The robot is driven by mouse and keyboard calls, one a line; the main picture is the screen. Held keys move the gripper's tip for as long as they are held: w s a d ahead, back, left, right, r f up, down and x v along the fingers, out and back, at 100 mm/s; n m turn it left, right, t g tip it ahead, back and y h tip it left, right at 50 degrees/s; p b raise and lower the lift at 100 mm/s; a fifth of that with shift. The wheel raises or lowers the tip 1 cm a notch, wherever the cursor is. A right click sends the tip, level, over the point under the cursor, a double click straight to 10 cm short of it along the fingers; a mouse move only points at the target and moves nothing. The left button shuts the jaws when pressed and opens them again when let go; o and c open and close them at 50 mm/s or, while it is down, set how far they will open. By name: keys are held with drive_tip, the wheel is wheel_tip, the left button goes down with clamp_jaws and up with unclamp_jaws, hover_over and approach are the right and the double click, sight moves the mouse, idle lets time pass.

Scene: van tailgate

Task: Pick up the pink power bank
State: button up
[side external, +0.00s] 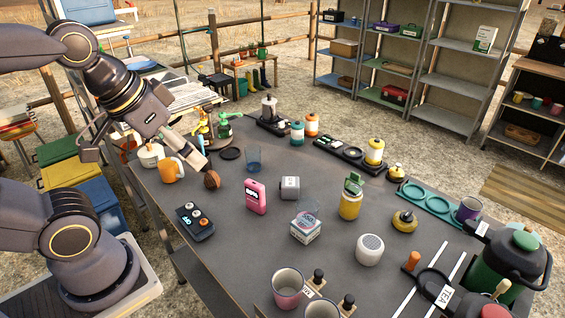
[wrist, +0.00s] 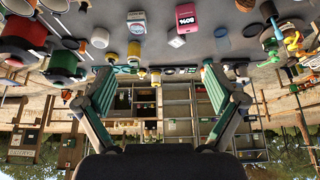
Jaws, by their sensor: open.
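The pink power bank (side external: 256,197) stands upright on the dark grey table, with a dark panel on its face. In the wrist view the pink power bank (wrist: 186,17) appears at the top, upside down, with an 80% display. My gripper (side external: 201,158) is at the table's left side, left of and above the power bank, and apart from it. In the wrist view my gripper (wrist: 160,90) has its two fingers spread wide with nothing between them.
A white round speaker (side external: 369,250) and a yellow jar (side external: 350,204) are further right.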

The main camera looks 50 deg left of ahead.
wheel_tip(320, 180, up, 2)
drive_tip(key=w, duration=0.1)
drive_tip(key=n+g, duration=0.2)
drive_tip(key=g, duration=0.3)
hover_over(254, 184)
drive_tip(key=d, duration=0.1)
wheel_tip(254, 184, down, 11)
drive_tip(key=shift+n+g, duration=0.3)
drive_tip(key=f, duration=0.9)
drive_tip(key=a+f, duration=0.1)
drive_tip(key=f, duration=0.4)
drive_tip(key=shift+f, duration=0.3)
wheel_tip(254, 184, down, 6)
drive_tip(key=shift+w+a+r, duration=0.1)
drive_tip(key=shift+w+a, duration=0.05)
